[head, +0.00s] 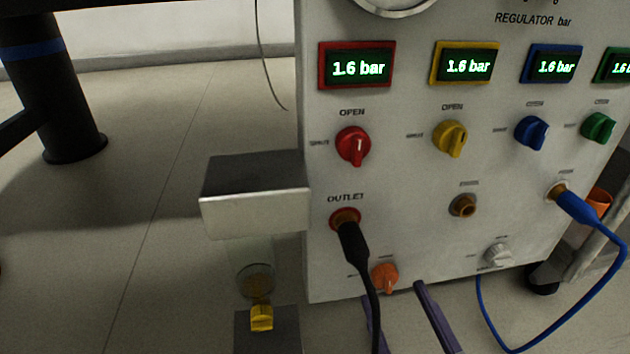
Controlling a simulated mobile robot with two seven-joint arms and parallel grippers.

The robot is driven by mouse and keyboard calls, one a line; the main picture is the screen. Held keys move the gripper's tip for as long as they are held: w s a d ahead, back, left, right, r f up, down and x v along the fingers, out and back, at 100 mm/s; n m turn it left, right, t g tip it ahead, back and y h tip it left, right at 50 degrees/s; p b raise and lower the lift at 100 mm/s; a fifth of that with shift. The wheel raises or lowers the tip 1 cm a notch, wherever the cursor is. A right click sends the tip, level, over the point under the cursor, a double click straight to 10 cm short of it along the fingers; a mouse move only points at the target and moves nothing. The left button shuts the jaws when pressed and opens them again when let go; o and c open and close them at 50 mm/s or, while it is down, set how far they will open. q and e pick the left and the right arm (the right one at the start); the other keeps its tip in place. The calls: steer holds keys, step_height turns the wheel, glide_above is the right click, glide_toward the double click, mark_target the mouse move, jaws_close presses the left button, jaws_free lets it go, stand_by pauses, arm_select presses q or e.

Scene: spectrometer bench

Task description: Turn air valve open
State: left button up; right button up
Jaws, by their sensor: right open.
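The regulator panel (400,180) carries several valve knobs: red (352,145), yellow (450,138), blue (532,132) and green (598,127). "OPEN" is printed above the red and yellow knobs, with smaller marks to their left. The red knob's grip stands roughly vertical. A small orange knob (384,277) sits low on the panel, its label too small to read. Which knob is the air valve cannot be told. My right gripper (394,291) is open, its two purple fingers reaching up from the bottom edge, with tips just below and either side of the orange knob. My left gripper is not in view.
A black hose (354,245) leaves the red outlet and hangs down beside my right gripper's left finger. A blue hose (590,290) loops at the right. A grey knob (497,255) sits low right. A metal box and glass bowl (256,279) stand left.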

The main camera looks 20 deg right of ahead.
mark_target(386, 280)
steer(key=shift+x, duration=1.4)
jaws_close()
